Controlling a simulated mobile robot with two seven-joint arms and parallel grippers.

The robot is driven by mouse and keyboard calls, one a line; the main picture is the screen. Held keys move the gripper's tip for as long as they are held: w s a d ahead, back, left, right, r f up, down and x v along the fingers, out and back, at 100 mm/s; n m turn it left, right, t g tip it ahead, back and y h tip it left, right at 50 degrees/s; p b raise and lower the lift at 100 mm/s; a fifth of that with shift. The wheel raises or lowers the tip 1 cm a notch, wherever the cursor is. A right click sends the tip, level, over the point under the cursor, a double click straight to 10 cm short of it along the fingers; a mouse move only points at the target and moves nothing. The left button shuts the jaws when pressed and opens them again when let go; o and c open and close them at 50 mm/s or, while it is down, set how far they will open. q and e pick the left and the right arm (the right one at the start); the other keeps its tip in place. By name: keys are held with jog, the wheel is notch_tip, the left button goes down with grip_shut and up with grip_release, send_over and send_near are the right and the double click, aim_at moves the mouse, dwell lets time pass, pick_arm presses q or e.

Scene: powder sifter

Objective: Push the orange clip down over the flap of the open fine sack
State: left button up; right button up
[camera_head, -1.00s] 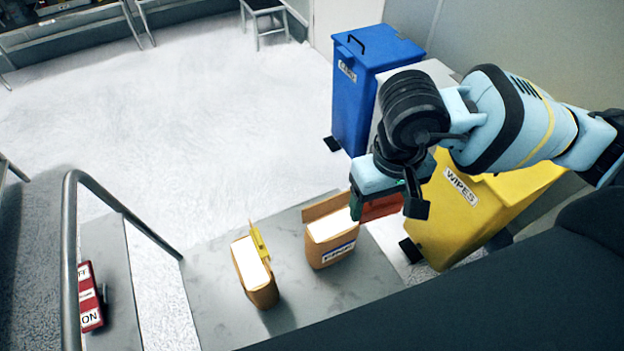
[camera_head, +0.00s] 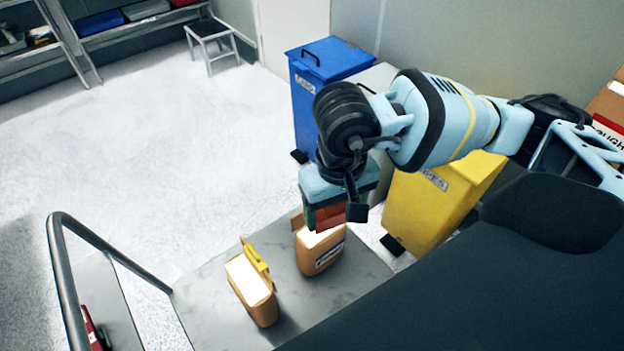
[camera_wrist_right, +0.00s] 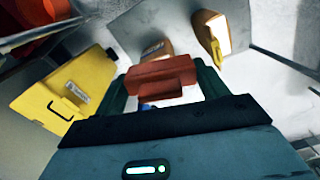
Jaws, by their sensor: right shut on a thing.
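My right gripper (camera_head: 333,212) is shut on the red-orange clip (camera_head: 329,219). The clip also shows between the dark green fingers in the right wrist view (camera_wrist_right: 163,75). The open sack (camera_head: 318,255), brown with a white top and a blue-edged label too small to read, stands on the grey platform with its flap (camera_head: 297,221) up at the back. The gripper and clip hang above this sack and cover part of its top and flap in the head view. I see a gap between clip and sack in the right wrist view. My left gripper is not in view.
A second brown sack (camera_head: 254,294) with a yellow clip (camera_head: 255,256) stands to the left on the platform (camera_head: 205,311). A yellow wipes bin (camera_head: 432,205) and a blue bin (camera_head: 322,70) stand behind and right. A grey handrail (camera_head: 110,242) is at left.

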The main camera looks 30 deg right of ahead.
jog(key=w+d+f+m, duration=0.2)
jog(key=w+f+m, duration=0.4)
jog(key=m, duration=1)
jog(key=w+d+f+m, duration=0.3)
jog(key=w+f+m, duration=0.4)
jog(key=m, duration=1)
jog(key=shift+w+d, duration=0.3)
jog(key=shift+w, duration=1.6)
jog(key=shift+f, duration=0.2)
